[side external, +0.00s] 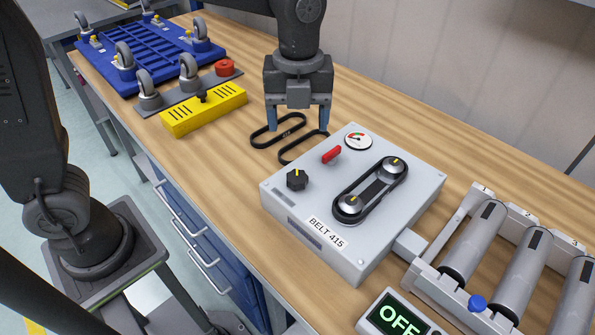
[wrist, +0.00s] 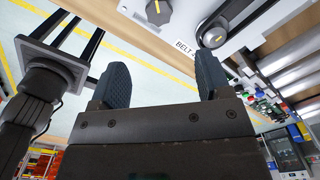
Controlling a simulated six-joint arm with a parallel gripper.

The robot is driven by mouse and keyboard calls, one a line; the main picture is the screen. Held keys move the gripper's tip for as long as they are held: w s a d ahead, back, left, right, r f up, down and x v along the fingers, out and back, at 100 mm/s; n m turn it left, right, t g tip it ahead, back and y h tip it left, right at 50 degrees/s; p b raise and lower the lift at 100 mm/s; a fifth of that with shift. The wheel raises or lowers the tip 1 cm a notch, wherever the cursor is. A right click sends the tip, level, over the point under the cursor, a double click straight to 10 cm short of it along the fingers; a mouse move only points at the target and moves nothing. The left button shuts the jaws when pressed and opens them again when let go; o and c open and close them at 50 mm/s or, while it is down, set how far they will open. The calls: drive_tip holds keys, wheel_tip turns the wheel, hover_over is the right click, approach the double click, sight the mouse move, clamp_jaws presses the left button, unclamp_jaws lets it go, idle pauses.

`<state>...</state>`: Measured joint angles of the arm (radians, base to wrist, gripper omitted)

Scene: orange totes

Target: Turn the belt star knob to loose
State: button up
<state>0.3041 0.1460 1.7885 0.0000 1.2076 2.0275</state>
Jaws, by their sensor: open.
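The belt star knob looks to be the black lobed knob with a yellow pointer mark (side external: 297,179) on the near left of the grey belt box (side external: 290,215), which is labelled BELT 415. The knob also shows at the top of the wrist view (wrist: 158,11). My gripper (side external: 298,115) is open and empty, fingers pointing down, above the bench behind the box and apart from the knob. In the wrist view its two fingers (wrist: 163,88) stand wide apart with nothing between them.
The box also carries a red lever (side external: 331,155), a gauge (side external: 358,140) and a belt on two pulleys (side external: 372,188). Loose black belts (side external: 279,132) lie beneath my gripper. A yellow block (side external: 203,110) stands left, rollers (side external: 520,255) and an OFF display (side external: 400,318) right.

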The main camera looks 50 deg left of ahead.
sight(298, 176)
wheel_tip(298, 176, down, 13)
idle(0.4)
drive_tip(key=shift+c, duration=0.5)
drive_tip(key=c, duration=0.8)
drive_tip(key=shift+n, duration=0.3)
